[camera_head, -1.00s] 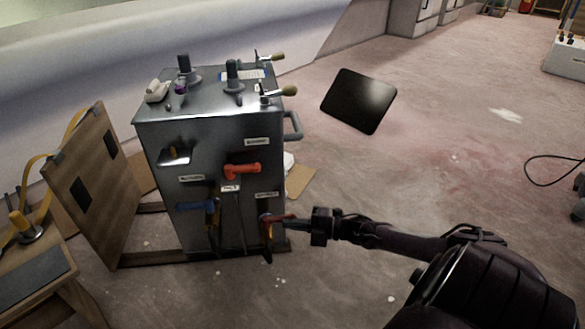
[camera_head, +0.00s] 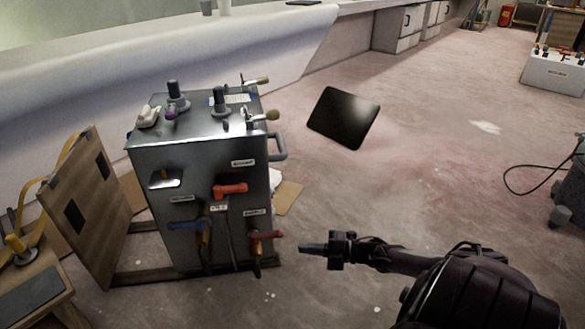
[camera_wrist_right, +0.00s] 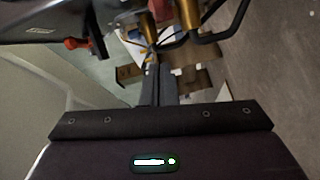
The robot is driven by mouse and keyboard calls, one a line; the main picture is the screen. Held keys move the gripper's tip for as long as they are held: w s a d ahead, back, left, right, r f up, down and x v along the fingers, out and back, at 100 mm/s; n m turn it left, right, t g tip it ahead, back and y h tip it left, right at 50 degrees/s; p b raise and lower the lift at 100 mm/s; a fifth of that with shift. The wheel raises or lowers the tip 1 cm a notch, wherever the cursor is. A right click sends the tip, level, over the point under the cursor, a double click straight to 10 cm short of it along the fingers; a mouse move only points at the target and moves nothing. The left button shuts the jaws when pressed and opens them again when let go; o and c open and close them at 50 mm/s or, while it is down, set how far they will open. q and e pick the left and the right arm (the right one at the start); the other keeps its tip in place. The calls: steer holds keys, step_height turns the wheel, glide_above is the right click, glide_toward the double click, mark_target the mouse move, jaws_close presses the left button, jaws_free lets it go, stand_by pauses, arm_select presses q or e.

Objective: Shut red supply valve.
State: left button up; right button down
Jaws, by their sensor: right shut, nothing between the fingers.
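A grey metal cabinet (camera_head: 190,150) carries valve handles on its front. The labels are too small to read. My right gripper (camera_head: 303,248) is shut and empty, just right of the red lever, with a small gap between them. In the right wrist view its closed fingers (camera_wrist_right: 160,82) point toward brass fittings (camera_wrist_right: 189,14), and a red handle (camera_wrist_right: 76,43) shows at left. My left gripper is out of view.
A blue handle (camera_head: 187,225) and dark hoses are on the cabinet's lower front. A wooden board (camera_head: 88,205) leans at its left. A dark flat panel (camera_head: 343,118) shows right of the cabinet. The floor right of the cabinet is mostly clear.

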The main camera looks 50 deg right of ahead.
steer(key=shift+v, duration=1.05)
steer(key=shift+d, duration=0.1)
